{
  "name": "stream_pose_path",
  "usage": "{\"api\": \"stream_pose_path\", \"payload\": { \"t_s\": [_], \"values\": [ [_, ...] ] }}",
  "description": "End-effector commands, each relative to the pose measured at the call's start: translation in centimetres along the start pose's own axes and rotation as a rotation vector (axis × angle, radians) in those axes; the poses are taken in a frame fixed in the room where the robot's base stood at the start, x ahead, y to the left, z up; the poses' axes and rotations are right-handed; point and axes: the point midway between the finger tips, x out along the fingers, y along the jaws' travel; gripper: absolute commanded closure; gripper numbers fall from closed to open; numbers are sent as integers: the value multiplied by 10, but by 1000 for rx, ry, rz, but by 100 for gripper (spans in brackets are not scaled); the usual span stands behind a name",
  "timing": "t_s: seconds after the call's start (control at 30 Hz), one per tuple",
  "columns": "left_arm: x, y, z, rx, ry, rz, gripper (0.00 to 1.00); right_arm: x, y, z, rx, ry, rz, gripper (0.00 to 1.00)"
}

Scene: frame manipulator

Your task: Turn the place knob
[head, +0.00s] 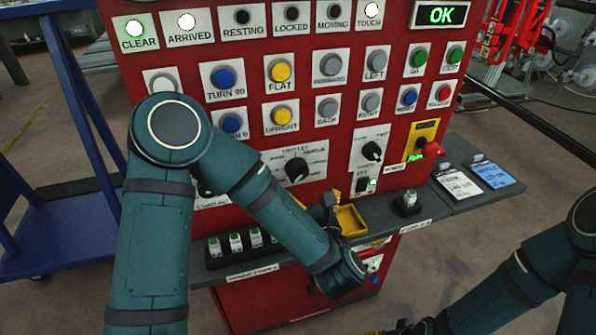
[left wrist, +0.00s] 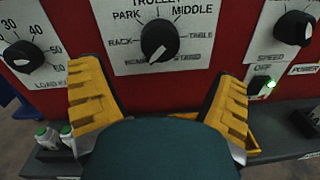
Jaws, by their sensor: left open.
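The black trolley place knob (head: 296,169) is on a white plate on the red panel, ringed by position names such as PARK, MIDDLE, TABLE and RACK. In the left wrist view the knob (left wrist: 159,42) stands ahead between the finger tips, with a pale mark on its lower part. My left gripper (left wrist: 157,80) is open, its two yellow fingers wide apart, apart from the knob and below it in the picture. In the head view my left arm hides most of this gripper. My right gripper (head: 405,328) is only partly visible at the bottom edge.
A load knob (left wrist: 22,55) is to the left and a speed knob (left wrist: 295,28) to the right. Buttons fill the upper panel. A grey shelf (head: 380,217) juts out below, with a yellow tray (head: 350,221), small green-topped items and a joystick (head: 408,201).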

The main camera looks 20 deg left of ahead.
Motion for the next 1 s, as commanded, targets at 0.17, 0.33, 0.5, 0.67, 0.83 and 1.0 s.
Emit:
{"api": "stream_pose_path", "payload": {
  "t_s": [0.17, 0.33, 0.5, 0.67, 0.83, 1.0],
  "values": [
    [37, 1, 0, -2, -1, 5, 10, 0, 0, 0, 0, 0, 0, 53],
    [63, 0, 0, -1, 0, 3, 10, 0, 0, 0, 0, 0, 0, 53],
    [78, 0, 0, 0, -1, 0, 10, 1, 0, 0, 0, 0, 0, 53],
    [82, 0, 0, 1, 0, -1, 10, 1, 0, 0, 0, 0, 0, 53],
    [82, 0, 0, 1, 0, -1, 10, 1, 0, 0, 0, 0, 0, 53],
    [82, 0, 0, 0, 0, -1, 57, 1, 0, 0, 0, 0, 0, 53]
  ]
}}
